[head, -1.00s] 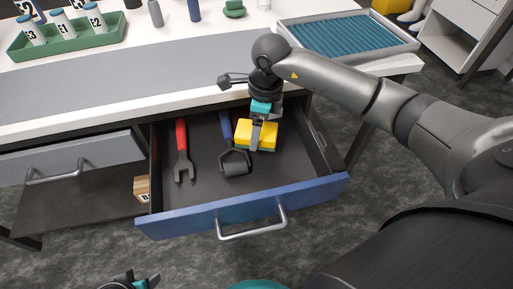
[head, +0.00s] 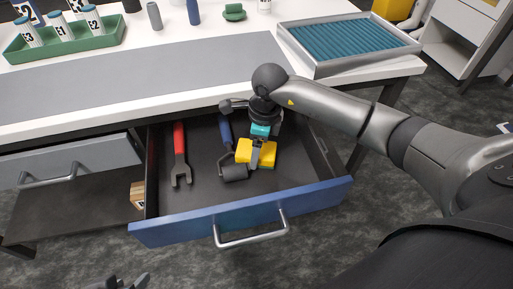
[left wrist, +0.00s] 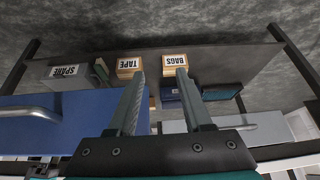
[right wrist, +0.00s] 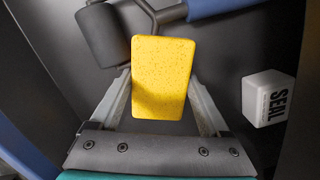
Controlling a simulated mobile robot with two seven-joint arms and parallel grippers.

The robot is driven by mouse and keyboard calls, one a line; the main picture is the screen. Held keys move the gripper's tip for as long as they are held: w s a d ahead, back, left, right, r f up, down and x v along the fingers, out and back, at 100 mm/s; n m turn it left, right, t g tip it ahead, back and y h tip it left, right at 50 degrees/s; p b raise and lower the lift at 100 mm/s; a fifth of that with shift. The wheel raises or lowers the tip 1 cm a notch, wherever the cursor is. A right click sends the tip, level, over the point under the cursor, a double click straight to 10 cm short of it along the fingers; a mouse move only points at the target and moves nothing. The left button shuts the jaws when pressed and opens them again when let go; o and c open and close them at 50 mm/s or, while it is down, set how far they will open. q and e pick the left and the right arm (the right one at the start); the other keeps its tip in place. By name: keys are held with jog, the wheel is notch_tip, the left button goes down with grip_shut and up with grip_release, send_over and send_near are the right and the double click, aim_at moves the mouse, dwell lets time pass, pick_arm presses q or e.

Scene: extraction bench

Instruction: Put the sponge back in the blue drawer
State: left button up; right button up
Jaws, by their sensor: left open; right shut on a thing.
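The blue drawer (head: 170,227) is pulled open under the bench. The yellow sponge (head: 245,151) is inside its outline, right of a roller tool. My right gripper (head: 258,158) reaches down over the drawer and is shut on the sponge. In the right wrist view the sponge (right wrist: 160,70) sits between the two fingers (right wrist: 162,105); I cannot tell whether it touches the drawer floor. My left gripper (head: 117,284) is barely visible at the bottom edge of the head view, away from the drawer. In the left wrist view its fingers (left wrist: 160,88) are apart and empty.
In the drawer lie a red-handled wrench (head: 180,155), the blue-handled roller (head: 234,172) and a SEAL box (right wrist: 268,98). TAPE (left wrist: 128,67) and BAGS (left wrist: 175,66) boxes are on the shelf below. A ribbed tray (head: 345,40) and green vial rack (head: 75,40) stand on the bench.

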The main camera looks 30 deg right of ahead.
aim_at(262, 149)
jog(key=shift+f, duration=0.1)
jog(key=o, duration=1.2)
jog(key=shift+c, duration=0.2)
pick_arm(q)
jog(key=shift+w+d+f, duration=0.1)
jog(key=shift+w+d, duration=0.05)
jog(key=shift+d, duration=0.05)
pick_arm(e)
jog(key=shift+r, duration=0.3)
pick_arm(q)
notch_tip(262, 149, down, 9)
jog(key=s+a+g+p, duration=0.1)
jog(key=s+g+p, duration=0.1)
jog(key=p, duration=0.3)
jog(key=shift+y, duration=0.3)
pick_arm(e)
notch_tip(262, 149, up, 12)
jog(key=d, duration=0.1)
jog(key=shift+s+f, duration=0.2)
jog(key=shift+s, duration=0.25)
pick_arm(q)
jog(key=shift+a, duration=0.1)
